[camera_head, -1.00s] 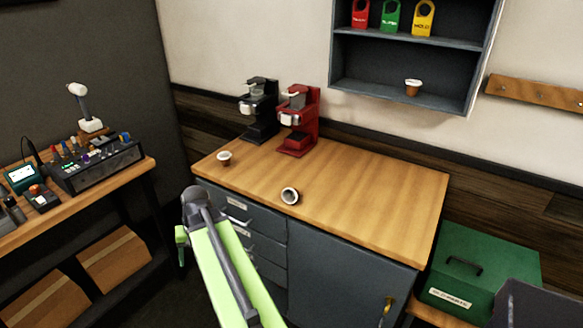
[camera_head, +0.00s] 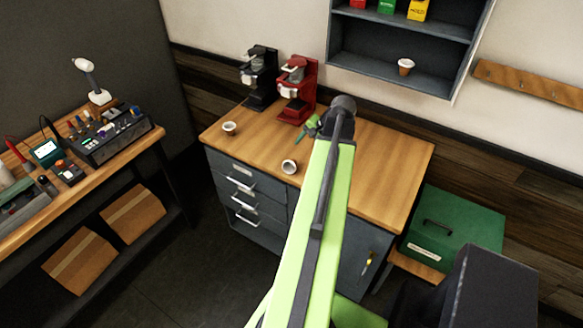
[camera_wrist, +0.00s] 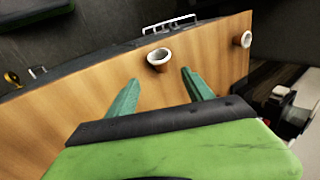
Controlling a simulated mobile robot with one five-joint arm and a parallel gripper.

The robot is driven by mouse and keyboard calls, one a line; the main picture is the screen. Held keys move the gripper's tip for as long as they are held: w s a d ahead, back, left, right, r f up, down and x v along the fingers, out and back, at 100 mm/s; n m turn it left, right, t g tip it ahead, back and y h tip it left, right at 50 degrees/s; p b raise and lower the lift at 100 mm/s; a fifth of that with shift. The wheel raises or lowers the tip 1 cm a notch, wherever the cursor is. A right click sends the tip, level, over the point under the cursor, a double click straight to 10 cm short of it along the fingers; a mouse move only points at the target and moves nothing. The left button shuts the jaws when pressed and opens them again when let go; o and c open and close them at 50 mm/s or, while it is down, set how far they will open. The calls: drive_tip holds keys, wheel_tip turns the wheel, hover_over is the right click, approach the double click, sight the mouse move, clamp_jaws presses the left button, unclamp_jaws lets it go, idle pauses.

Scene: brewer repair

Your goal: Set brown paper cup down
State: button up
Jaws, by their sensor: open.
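A brown cup with a white rim (camera_head: 289,167) is near the counter's front edge, its open mouth showing; I cannot tell if it is tipped. In the wrist view this cup (camera_wrist: 159,62) is just beyond my gripper's fingertips, roughly centred between them and not touched. A second cup (camera_head: 229,129) stands at the counter's left end and also shows in the wrist view (camera_wrist: 243,40). A third brown cup (camera_head: 405,67) stands upright on the wall shelf. My gripper (camera_head: 309,130) is over the counter, open and empty, with its green fingers apart (camera_wrist: 161,88).
A red brewer (camera_head: 297,92) and a black brewer (camera_head: 258,80) stand at the counter's back left. The wooden counter (camera_head: 392,160) is clear on its right. A green box (camera_head: 455,232) is at the right, and a tool bench (camera_head: 85,190) at the left.

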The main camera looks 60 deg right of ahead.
drive_tip(key=b, duration=0.7)
hover_over(293, 164)
drive_tip(key=s, duration=0.3)
drive_tip(key=f, duration=0.8)
drive_tip(key=shift+w+a, duration=0.2)
drive_tip(key=shift+a, duration=0.2)
drive_tip(key=shift+w+f, duration=0.2)
drive_tip(key=shift+f, duration=0.05)
drive_tip(key=shift+r, duration=0.1)
drive_tip(key=b+x, duration=0.4)
drive_tip(key=x, duration=0.1)
drive_tip(key=shift+d, duration=0.15)
drive_tip(key=c, duration=1.1)
